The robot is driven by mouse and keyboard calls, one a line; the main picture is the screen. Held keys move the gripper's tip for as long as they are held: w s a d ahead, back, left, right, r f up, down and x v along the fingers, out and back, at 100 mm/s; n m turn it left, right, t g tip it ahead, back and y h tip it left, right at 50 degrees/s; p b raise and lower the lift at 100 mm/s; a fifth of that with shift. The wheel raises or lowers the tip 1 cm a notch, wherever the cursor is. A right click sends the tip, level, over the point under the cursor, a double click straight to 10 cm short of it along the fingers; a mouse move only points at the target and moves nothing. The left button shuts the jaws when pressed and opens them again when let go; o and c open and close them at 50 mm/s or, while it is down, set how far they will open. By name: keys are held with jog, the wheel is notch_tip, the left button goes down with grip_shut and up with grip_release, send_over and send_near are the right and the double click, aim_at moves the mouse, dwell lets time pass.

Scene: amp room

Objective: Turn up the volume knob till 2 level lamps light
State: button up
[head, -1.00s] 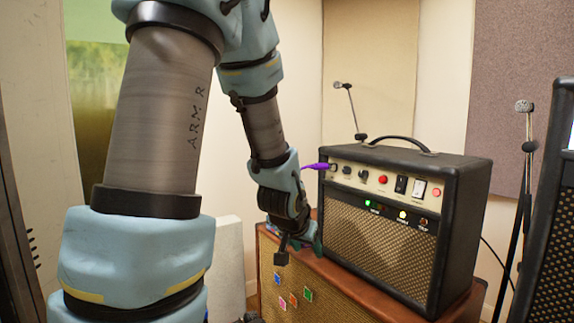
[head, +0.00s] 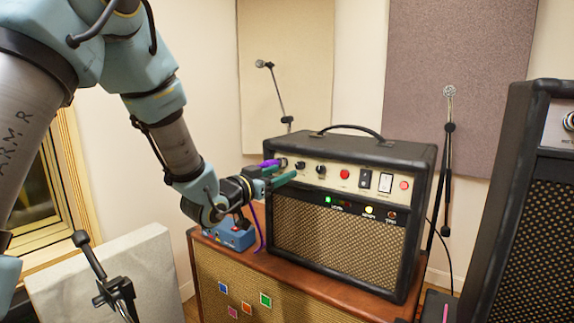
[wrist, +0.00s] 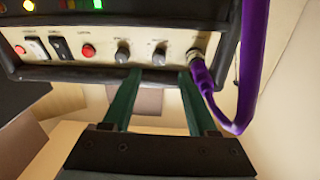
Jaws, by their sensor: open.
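The black amplifier (head: 345,235) stands on a brown cabinet, its cream panel facing me. Two dark knobs show on the panel: one beside the jack (head: 300,165), seen in the wrist view (wrist: 158,55), and one nearer the red button (head: 321,170). Their labels are unreadable, so I cannot tell which is volume. Below, a green lamp (head: 328,199) and a yellow lamp (head: 369,210) glow; an amber lamp (head: 391,216) looks dim. My gripper (head: 284,176) is open. In the wrist view its green fingers (wrist: 158,82) lie either side of the knob beside the jack, apparently short of it.
A purple plug (wrist: 199,72) sits in the jack close to one finger, its cable hanging beside it. Rocker switches (head: 375,182) are farther right. A blue box (head: 230,235) stands on the cabinet (head: 300,289). Another amplifier (head: 530,220) is at right, with a microphone stand (head: 446,180) behind.

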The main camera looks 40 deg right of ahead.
aim_at(298, 166)
jog(key=p+x, duration=0.1)
jog(key=x, duration=0.5)
jog(key=shift+s, duration=0.1)
grip_shut()
dwell(0.3)
